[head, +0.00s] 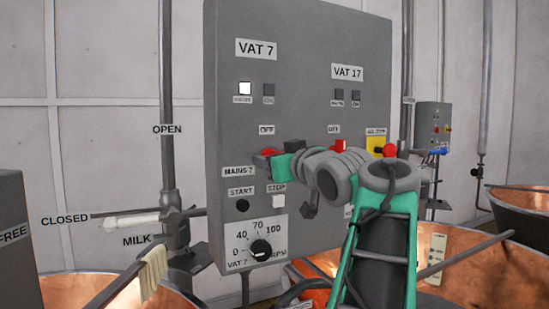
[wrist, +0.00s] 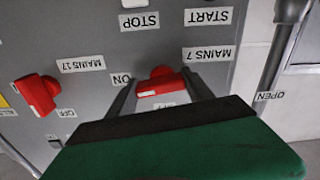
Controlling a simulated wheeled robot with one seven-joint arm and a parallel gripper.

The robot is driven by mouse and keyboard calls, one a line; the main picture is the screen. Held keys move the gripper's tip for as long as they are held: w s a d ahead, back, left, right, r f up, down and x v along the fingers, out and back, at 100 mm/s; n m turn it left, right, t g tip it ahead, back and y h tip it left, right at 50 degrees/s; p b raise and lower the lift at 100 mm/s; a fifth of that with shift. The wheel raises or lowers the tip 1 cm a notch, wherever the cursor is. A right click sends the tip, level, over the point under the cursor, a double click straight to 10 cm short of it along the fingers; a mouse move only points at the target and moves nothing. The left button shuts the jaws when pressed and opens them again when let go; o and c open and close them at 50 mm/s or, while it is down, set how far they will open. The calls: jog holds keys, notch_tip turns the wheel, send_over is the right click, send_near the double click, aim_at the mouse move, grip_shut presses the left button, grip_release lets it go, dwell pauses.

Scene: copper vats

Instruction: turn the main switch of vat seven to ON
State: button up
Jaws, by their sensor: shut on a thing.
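A tall grey control panel (head: 310,60) bears a VAT 7 label (head: 256,48) at upper left. The red main switch of vat seven (head: 266,153) sits above the MAINS 7 label (head: 238,172), partly hidden by my gripper (head: 276,163). In the upside-down wrist view, my gripper's two dark fingers (wrist: 160,92) are on either side of this red switch (wrist: 160,74), shut on it. The ON label (wrist: 121,79) lies left of it there, and the OFF label (wrist: 163,106) lies below, partly covered.
The similar red vat 17 switch (wrist: 36,93) is close by. A START button (head: 242,206), a STOP button (head: 278,201) and a dial (head: 261,250) are below. The left vat 7 lamp (head: 245,89) is white; its neighbour is dark. Copper vats (head: 525,204) stand around.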

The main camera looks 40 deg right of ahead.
jog(key=shift+f+m, duration=0.1)
jog(key=shift+m, duration=0.7)
jog(key=o, duration=1.4)
jog(key=shift+c, duration=0.2)
jog(key=shift+s, duration=0.15)
jog(key=b+v, duration=0.2)
jog(key=v, duration=0.5)
jog(key=shift+s, duration=0.3)
jog(key=shift+a, duration=0.1)
